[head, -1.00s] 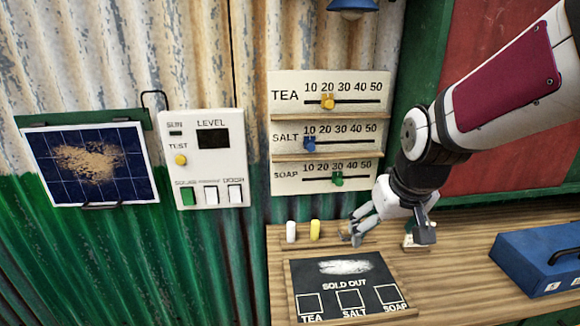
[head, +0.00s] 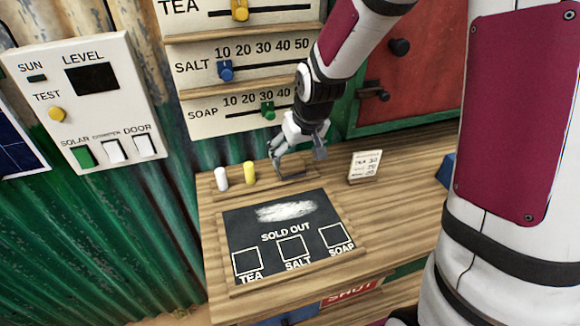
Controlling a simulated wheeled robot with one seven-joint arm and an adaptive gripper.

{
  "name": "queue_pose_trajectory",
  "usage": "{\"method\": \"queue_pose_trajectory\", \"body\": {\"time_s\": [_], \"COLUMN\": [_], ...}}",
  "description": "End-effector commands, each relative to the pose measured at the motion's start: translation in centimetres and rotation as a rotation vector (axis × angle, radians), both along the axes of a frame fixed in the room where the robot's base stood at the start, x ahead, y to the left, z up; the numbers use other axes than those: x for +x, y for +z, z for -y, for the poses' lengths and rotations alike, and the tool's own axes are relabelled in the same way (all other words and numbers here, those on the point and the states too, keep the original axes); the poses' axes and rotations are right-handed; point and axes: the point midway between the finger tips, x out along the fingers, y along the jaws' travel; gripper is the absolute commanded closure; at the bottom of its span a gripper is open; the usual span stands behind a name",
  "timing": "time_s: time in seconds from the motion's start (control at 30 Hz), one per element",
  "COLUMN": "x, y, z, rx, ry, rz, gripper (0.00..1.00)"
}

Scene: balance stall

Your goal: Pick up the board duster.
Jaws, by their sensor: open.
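My gripper (head: 297,164) is open, pointing down over the wooden ledge behind the chalkboard. A small brownish block (head: 291,172), which looks like the board duster, lies at the right part of that ledge, below and between the fingers. The fingers partly hide it, and I cannot tell whether they touch it. The chalkboard (head: 234,219) lies on the counter in front, with a white smear, the words SOLD OUT and boxes marked TEA, SALT and SOAP.
A white chalk (head: 221,179) and a yellow chalk (head: 250,173) stand left of my gripper. A small price card (head: 365,165) stands to the right. The slider panel (head: 197,72) is on the wall behind.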

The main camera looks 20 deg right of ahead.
Motion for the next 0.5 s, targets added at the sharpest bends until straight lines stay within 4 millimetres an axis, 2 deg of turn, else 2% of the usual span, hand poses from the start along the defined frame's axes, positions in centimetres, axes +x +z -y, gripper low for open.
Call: {"method": "queue_pose_trajectory", "body": {"time_s": [0.23,0.5], "x": [0.7,2.2], "y": [-1.6,-5.0], "z": [-0.1,-0.4], "rx": [-0.001,-0.001], "ry": [0.003,0.002], "rz": [-0.002,-0.001], "gripper": [0.18,0.18]}}
